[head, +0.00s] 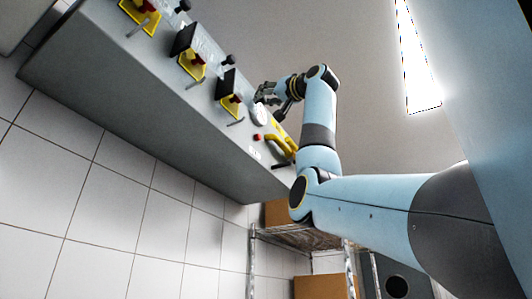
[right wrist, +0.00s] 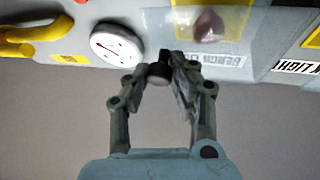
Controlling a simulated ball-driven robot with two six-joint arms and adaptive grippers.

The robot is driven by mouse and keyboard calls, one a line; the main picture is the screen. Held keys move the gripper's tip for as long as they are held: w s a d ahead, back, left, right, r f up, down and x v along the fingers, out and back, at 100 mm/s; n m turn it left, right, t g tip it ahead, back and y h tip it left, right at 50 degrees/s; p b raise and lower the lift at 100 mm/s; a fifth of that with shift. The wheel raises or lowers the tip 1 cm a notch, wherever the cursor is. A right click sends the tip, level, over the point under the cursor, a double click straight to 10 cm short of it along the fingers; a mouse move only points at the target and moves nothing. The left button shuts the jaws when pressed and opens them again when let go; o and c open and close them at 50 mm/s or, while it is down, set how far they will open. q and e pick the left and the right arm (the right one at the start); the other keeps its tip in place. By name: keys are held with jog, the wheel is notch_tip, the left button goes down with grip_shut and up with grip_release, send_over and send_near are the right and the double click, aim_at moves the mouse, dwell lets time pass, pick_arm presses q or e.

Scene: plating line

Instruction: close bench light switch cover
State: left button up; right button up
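The bench light switch (head: 231,106) is the lowest of the yellow-plated switches on the grey panel in the head view. In the right wrist view its red switch (right wrist: 207,26) shows blurred through a clear cover (right wrist: 160,28). The cover appears to stand out from the panel. A black knob (right wrist: 158,73) sits at the cover's near edge. My right gripper (head: 262,95) is at this knob; in the right wrist view its fingertips (right wrist: 160,66) close around the knob from both sides. My left gripper is not in view.
A round white dial (right wrist: 117,43) and a yellow handle (right wrist: 25,38) lie beside the switch. A red button (head: 258,137) sits near the dial. More switches (head: 192,66) with black knobs line the panel above. A wire shelf (head: 300,238) with boxes stands below.

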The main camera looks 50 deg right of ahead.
jog(key=o, duration=0.4)
jog(key=shift+w+d+f, duration=0.15)
jog(key=shift+w+d, duration=0.05)
jog(key=shift+d, duration=0.1)
jog(key=shift+o, duration=0.2)
jog(key=shift+a, duration=0.2)
jog(key=v, duration=1.2)
